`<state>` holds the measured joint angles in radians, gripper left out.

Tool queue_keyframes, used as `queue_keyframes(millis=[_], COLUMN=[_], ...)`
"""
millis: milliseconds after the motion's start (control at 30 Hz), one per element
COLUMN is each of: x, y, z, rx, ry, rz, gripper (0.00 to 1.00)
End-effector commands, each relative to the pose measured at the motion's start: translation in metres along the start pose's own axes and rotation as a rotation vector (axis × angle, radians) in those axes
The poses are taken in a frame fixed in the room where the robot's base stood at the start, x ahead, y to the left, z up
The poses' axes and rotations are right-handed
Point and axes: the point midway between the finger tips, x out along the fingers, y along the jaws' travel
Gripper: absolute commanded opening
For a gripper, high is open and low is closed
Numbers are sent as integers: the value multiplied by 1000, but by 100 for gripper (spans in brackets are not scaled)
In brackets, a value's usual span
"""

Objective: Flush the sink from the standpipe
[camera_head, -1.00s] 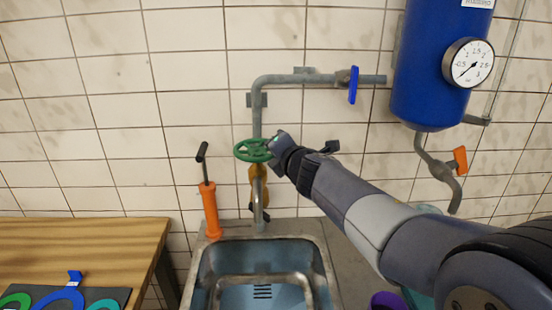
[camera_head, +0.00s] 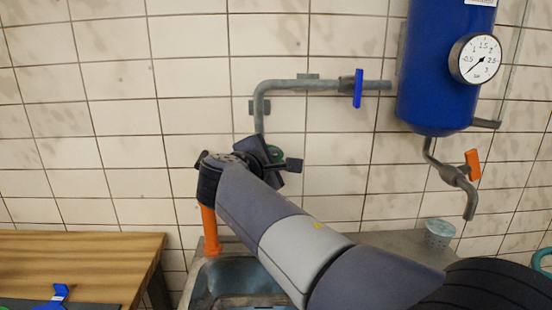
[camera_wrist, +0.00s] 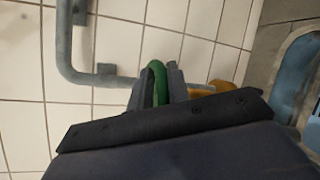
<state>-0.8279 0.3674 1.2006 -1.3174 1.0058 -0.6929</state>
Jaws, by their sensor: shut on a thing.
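The standpipe (camera_head: 262,95) is a grey pipe on the tiled wall, bending right at the top to a valve with a blue handle (camera_head: 358,88). Its green handwheel (camera_head: 275,153) is mostly hidden behind my gripper (camera_head: 272,160) in the head view. In the wrist view, the green handwheel (camera_wrist: 156,82) sits between the fingers of my gripper (camera_wrist: 158,88), which is shut on its rim.
A wooden table (camera_head: 85,258) is at left. A blue tank (camera_head: 437,75) with a gauge (camera_head: 475,58) and orange-handled tap (camera_head: 472,164) hangs at right, above a cup (camera_head: 439,232).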

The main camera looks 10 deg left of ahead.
Motion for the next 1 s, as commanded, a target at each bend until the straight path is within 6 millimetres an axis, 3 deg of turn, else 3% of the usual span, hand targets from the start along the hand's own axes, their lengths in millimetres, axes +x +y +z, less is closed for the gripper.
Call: queue_keyframes(millis=[667, 700, 900, 1000], x=[-2, -2, -2, -2], y=[-8, -8, -6, -5], z=[-6, -5, -5, -4], rx=[8, 8, 9, 11], ry=[-56, -56, -56, -56], rz=[-51, -51, -47, -44], gripper=[0, 18, 35, 36])
